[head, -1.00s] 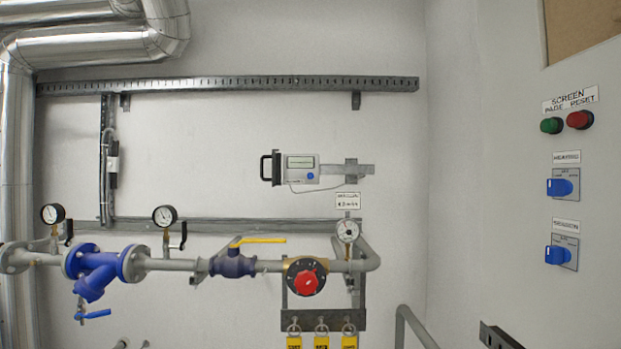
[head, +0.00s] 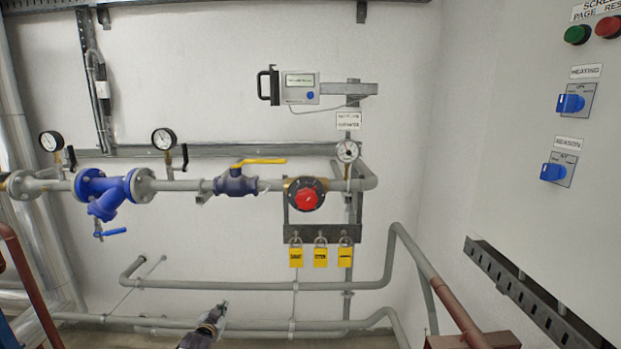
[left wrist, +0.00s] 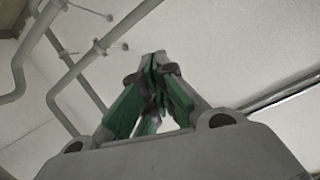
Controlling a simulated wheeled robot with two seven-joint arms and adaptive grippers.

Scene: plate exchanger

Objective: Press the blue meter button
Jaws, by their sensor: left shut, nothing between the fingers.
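The meter (head: 293,87) is a grey box with a small display and a black handle on its left side, mounted on the back wall in the upper middle of the head view. Its round blue button (head: 310,96) is at the lower right of its face. My left gripper (head: 223,305) shows low in the head view, well below the meter and apart from it. In the left wrist view its green-padded fingers (left wrist: 157,62) are closed together with nothing between them. The meter does not show in the left wrist view. My right gripper is not in view.
Below the meter runs a pipe with gauges, a blue strainer (head: 108,192), a yellow-handled valve (head: 236,180) and a red knob (head: 306,197). Yellow padlocks (head: 320,257) hang under it. Grey pipes (head: 260,284) run lower down. A cabinet (head: 520,150) with blue switches stands at right.

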